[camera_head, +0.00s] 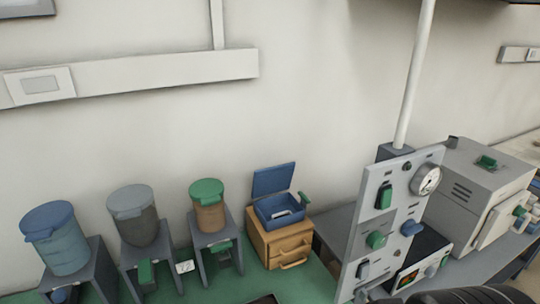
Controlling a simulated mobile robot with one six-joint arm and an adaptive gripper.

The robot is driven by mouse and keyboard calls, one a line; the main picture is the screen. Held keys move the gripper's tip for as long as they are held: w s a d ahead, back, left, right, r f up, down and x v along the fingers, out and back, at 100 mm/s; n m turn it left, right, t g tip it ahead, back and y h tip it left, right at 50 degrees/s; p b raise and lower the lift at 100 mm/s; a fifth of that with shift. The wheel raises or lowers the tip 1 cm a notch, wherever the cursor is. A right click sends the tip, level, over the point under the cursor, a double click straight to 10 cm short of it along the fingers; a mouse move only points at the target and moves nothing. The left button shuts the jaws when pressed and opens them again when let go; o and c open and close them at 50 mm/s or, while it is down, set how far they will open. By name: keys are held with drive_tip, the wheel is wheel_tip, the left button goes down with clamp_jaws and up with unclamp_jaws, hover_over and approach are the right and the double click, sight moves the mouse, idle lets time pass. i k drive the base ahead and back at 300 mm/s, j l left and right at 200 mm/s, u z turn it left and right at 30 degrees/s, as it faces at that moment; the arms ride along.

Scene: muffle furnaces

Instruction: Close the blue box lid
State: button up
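The blue box (268,218) sits on top of a small orange-brown drawer unit (290,243), near the wall. Its blue lid (273,179) stands open, raised at the back and leaning slightly toward the wall. The inside of the box is exposed, and something pale lies in it. A small green part (304,198) sticks up at the right side of the box. I cannot make out my gripper in this view, and nothing is seen touching the lid.
Three lidded containers, blue (63,248), grey (138,226) and green-topped (209,215), stand on grey stands left of the box. A grey panel (375,230) with a gauge, knobs and a pole stands to the right. A furnace (480,180) is behind it. A dark shape fills the bottom right edge.

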sight(268, 181)
drive_tip(key=i+l+u, duration=0.45)
drive_tip(key=l+u, duration=0.3)
